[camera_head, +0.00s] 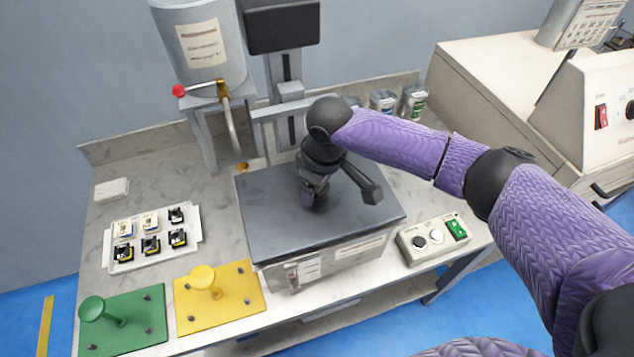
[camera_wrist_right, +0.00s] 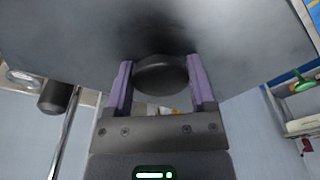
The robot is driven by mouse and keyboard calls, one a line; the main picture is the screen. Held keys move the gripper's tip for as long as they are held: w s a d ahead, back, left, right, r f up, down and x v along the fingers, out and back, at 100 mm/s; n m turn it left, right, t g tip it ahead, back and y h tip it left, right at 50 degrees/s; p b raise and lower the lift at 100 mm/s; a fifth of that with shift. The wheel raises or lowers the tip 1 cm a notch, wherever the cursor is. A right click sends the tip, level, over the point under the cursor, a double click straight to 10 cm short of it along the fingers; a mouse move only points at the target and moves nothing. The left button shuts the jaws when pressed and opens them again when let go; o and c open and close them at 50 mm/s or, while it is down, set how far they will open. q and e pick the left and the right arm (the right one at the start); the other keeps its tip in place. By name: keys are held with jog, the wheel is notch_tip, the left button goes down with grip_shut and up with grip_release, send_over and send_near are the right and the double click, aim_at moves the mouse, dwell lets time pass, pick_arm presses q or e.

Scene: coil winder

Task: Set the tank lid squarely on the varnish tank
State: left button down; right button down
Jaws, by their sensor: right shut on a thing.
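The tank lid (camera_head: 270,215) is a flat dark grey slab lying over the top of the varnish tank (camera_head: 335,262), a pale box with labels on its front. The lid's edges run roughly along the tank's, and I cannot tell whether a thin gap is left between them. My right gripper (camera_head: 313,195) points down at the middle of the lid. In the right wrist view the purple fingers of the gripper (camera_wrist_right: 161,86) are shut on the lid's round dark knob (camera_wrist_right: 161,70). The tank's rim and inside are hidden by the lid. My left gripper is not in view.
A lift column (camera_head: 287,70) and a hopper with a spout (camera_head: 205,50) stand behind the tank. A parts tray (camera_head: 193,228), a yellow plate (camera_head: 240,300) and a green plate (camera_head: 140,325) lie left. A button box (camera_head: 432,238) sits close on the right.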

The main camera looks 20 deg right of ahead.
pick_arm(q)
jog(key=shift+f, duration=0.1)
pick_arm(e)
jog(key=shift+f, duration=0.3)
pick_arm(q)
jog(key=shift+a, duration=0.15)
pick_arm(e)
jog(key=shift+f, duration=0.1)
jog(key=shift+f, duration=0.15)
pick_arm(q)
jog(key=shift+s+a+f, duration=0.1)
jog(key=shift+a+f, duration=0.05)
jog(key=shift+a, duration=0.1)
pick_arm(e)
jog(key=shift+f, duration=0.15)
pick_arm(q)
jog(key=shift+b, duration=0.35)
pick_arm(e)
jog(key=shift+f, duration=0.15)
jog(key=shift+c, duration=1.2)
grip_release()
jog(key=shift+o, duration=1.2)
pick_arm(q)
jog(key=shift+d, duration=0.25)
